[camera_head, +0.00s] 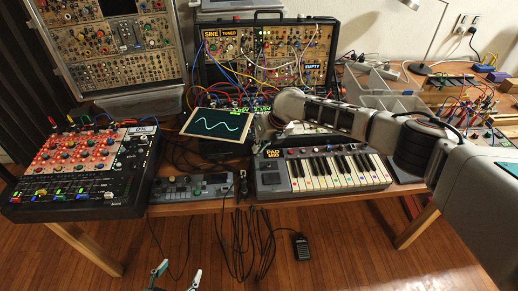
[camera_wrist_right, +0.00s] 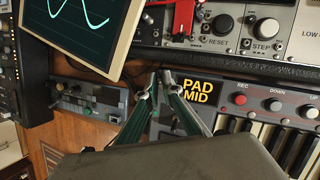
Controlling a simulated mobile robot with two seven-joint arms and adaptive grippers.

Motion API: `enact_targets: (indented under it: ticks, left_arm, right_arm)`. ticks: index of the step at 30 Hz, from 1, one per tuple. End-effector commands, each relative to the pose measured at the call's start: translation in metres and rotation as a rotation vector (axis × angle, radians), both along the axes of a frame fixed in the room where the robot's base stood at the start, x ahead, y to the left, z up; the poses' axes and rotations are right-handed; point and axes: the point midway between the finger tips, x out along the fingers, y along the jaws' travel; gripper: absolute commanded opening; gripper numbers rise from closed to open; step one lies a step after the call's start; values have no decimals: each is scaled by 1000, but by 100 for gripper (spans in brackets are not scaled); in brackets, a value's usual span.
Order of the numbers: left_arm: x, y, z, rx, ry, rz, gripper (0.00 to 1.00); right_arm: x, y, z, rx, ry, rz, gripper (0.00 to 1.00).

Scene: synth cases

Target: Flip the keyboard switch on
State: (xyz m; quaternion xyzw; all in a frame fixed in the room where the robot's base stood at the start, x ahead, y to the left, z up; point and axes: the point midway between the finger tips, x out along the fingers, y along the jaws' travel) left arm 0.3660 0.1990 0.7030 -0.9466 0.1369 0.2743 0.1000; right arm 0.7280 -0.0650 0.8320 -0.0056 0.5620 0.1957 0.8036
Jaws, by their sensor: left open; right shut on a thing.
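The keyboard (camera_head: 270,180), grey with a yellow PAD MID label, lies at the table's front edge in the head view. Its upper left part also shows in the wrist view (camera_wrist_right: 238,104). My right gripper (camera_head: 263,132) is at the keyboard's back left corner. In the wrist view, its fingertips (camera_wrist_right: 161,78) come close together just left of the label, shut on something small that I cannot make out. No switch can be made out clearly. My left gripper (camera_head: 177,273) is open and empty at the bottom of the head view, below the table edge.
A tablet-like screen (camera_head: 220,125) with a sine wave stands left of my right gripper. A small grey device (camera_head: 190,188) and a red-panelled mixer (camera_head: 90,150) lie further left. A modular rack (camera_head: 265,60) with patch cables stands behind. Cables hang over the front edge.

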Motion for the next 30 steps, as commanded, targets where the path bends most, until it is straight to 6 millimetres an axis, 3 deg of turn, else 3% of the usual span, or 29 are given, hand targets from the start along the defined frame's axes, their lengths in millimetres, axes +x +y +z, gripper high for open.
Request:
enact_targets:
  ticks: [12,14,15,30]
  left_arm:
    - [-1,3,-2,4,5,4,65]
    - [-2,3,-3,5,5,4,65]
    - [-2,3,-4,6,7,4,65]
    - [-3,4,3,6,10,6,65]
  right_arm:
    - [-1,0,-2,-1,7,-1,0]
    - [-1,0,-2,-1,7,-1,21]
    - [-1,0,-2,-1,7,-1,22]
    - [-3,-1,1,-1,-32,2,22]
